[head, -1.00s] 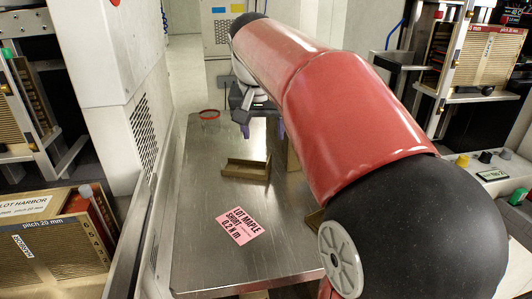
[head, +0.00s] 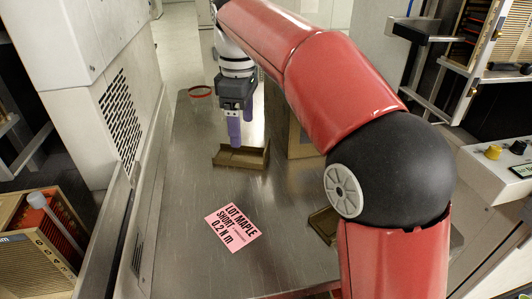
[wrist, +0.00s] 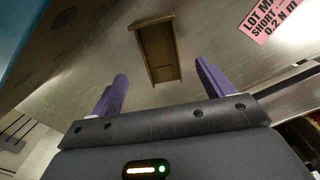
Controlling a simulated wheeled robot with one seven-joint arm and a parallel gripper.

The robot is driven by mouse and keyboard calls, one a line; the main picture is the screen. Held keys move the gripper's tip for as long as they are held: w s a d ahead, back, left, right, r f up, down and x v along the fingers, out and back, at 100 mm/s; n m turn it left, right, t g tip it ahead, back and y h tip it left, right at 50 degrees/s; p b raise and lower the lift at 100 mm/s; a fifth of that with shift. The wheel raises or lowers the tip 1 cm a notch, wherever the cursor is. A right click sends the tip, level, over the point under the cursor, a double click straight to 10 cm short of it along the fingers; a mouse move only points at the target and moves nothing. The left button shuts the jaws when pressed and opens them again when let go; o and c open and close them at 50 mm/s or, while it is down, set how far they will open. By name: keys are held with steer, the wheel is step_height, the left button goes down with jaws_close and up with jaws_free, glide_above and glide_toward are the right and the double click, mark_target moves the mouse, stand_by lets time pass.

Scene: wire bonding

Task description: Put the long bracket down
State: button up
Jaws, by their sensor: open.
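A brown channel-shaped bracket (head: 228,160) lies on the steel bench in the head view. It also shows in the wrist view (wrist: 158,50), beyond the fingertips and in line with the gap between them. I cannot tell by looking whether it is the long one. My gripper (head: 240,138) has purple fingers pointing down at the bracket's far side. In the wrist view the gripper (wrist: 160,82) is open with nothing between its fingers. A second brown piece (head: 323,224) is partly hidden behind my arm.
A pink card (head: 232,227) reading "LOT MAPLE SHORT 0.2 N m" lies on the bench (head: 190,265). A red ring (head: 200,92) is at the far left. A tall brown box (head: 302,142) stands right of the bracket. The bench's left and front stretches are clear.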

mark_target(247, 158)
steer(key=f, duration=0.2)
steer(key=f+b, duration=0.1)
steer(key=f, duration=0.3)
steer(key=shift+s+d+f+b, duration=0.1)
steer(key=shift+d+f+b, duration=0.2)
steer(key=shift+f+b, duration=0.1)
steer(key=c, duration=1.2)
steer(key=shift+r, duration=0.1)
steer(key=shift+c, duration=0.2)
